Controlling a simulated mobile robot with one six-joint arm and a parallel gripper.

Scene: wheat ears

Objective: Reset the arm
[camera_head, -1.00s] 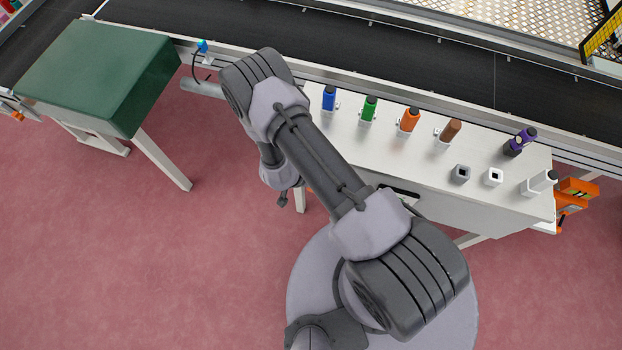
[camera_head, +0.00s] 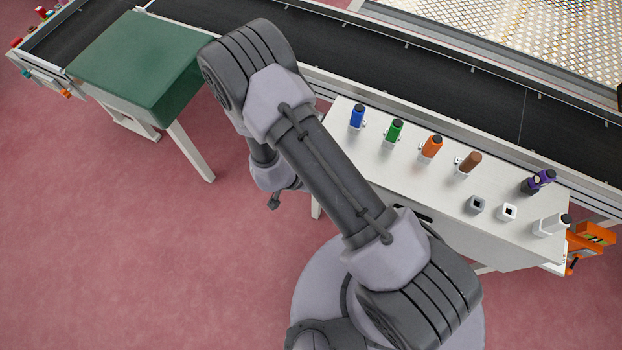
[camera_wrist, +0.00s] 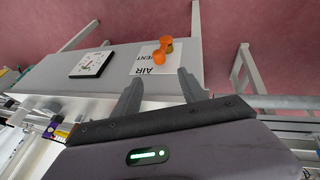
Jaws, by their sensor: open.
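My arm (camera_head: 325,185) reaches up and left across the head view, bent at a large elbow joint. My gripper is hidden behind the arm there. In the wrist view my gripper (camera_wrist: 158,88) shows two grey fingers spread apart with nothing between them. Beyond the fingers lies a pale grey surface with a black-framed panel (camera_wrist: 91,64), a white printed sheet (camera_wrist: 150,62) and an orange object (camera_wrist: 158,57). The fingers appear clear of these things.
A white table (camera_head: 430,185) holds blue, green, orange, brown, purple and white capped containers and two small square sockets. A dark conveyor (camera_head: 440,70) runs behind it. A green-topped table (camera_head: 135,60) stands left. The red floor at lower left is clear.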

